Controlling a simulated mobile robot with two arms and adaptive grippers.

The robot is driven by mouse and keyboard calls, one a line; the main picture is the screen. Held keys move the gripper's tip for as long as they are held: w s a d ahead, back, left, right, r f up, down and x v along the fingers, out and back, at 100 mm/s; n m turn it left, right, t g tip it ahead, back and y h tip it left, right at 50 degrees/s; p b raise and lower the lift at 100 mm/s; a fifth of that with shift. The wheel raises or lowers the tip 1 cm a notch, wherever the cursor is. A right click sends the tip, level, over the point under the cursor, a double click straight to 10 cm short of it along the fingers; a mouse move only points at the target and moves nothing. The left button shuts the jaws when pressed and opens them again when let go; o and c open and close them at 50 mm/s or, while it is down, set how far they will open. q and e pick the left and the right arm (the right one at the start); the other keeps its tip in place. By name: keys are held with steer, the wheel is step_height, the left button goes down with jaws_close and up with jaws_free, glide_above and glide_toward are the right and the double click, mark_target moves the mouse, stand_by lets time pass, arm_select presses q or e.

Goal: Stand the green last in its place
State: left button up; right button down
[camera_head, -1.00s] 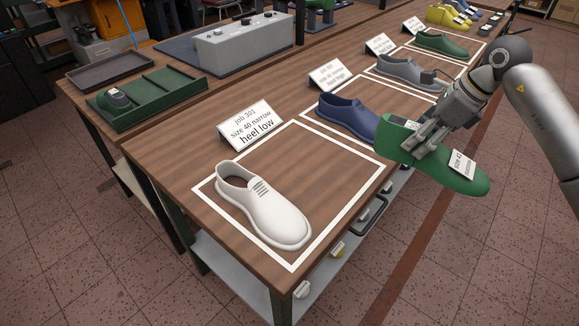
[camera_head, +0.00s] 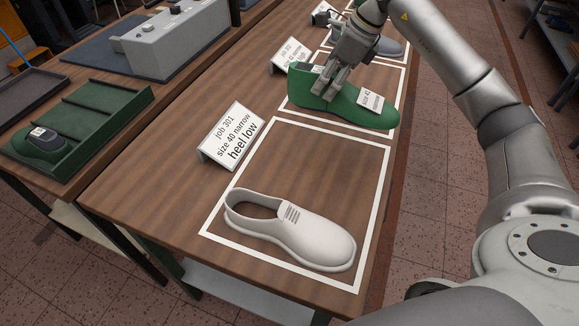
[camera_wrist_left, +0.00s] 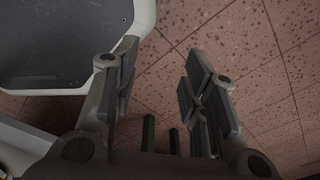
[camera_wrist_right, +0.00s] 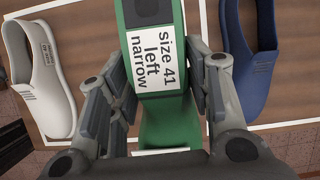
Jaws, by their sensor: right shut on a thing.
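The green last (camera_head: 345,106) is in my right gripper (camera_head: 326,90), which is shut on it and holds it toe to the right, seemingly above the second outlined place. A white tag on its toe reads size 41. In the right wrist view, a label on the green last (camera_wrist_right: 156,62) reads "size 41 left narrow". It lies between the fingers of my right gripper (camera_wrist_right: 165,100). My left gripper (camera_wrist_left: 158,85) shows only in the left wrist view, open and empty over the floor.
A white shoe (camera_head: 290,228) stands in the nearest white-outlined place beside a card (camera_head: 232,136) reading job 301, size 40 narrow, heel low. A navy shoe (camera_wrist_right: 250,60) shows in the right wrist view. A green rack (camera_head: 85,128) and grey box (camera_head: 180,40) are at left.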

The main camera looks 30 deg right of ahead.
steer(key=s+a+f+p, duration=0.1)
steer(key=s+a+f, duration=0.1)
steer(key=a+f, duration=0.1)
steer(key=s+a+f+p, duration=0.2)
steer(key=a+f, duration=0.2)
steer(key=a, duration=0.1)
steer(key=s+a+f+p, duration=0.2)
steer(key=a+f, duration=0.2)
steer(key=shift+s+f, duration=0.2)
steer(key=shift+s, duration=0.15)
steer(key=shift+f+p, duration=0.35)
steer(key=shift+f, duration=0.25)
arm_select(q)
step_height(320, 180, up, 6)
steer(key=s+d, duration=0.1)
steer(key=shift+s+d+f, duration=0.15)
steer(key=shift+d, duration=0.05)
arm_select(e)
steer(key=shift+f, duration=0.2)
steer(key=c, duration=0.7)
jaws_free()
steer(key=shift+c, duration=0.2)
arm_select(q)
steer(key=shift+f, duration=0.1)
